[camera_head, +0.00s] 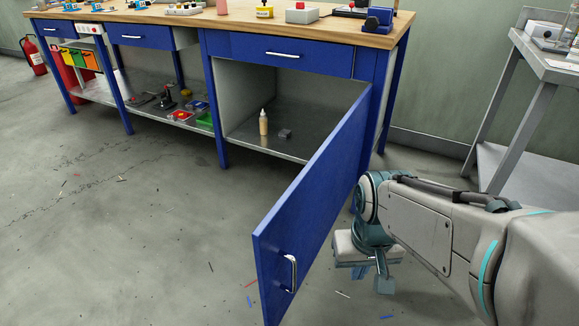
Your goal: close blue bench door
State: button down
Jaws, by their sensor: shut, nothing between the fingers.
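The blue bench door (317,206) stands wide open, swung out toward me from its hinge side at the right of the cabinet. Its silver handle (290,273) is near the free edge, low in the view. My gripper (373,282) is to the right of the door, on the side away from the cabinet opening, and points down. It holds nothing and is shut. I cannot tell from this view whether it or my arm touches the door. The open cabinet (240,92) shows a bottle (264,122) and a small grey object (285,134) on its floor.
The blue workbench (135,18) has drawers, a lower shelf with tools and several items on top. A grey metal table (545,70) stands at the right. A fire extinguisher (33,55) is at the far left. The floor left of the door is open, with small scraps.

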aim_at(287, 242)
jog(key=k, duration=1.15)
jog(key=u, duration=0.75)
jog(key=i, duration=0.85)
jog(key=z, duration=0.55)
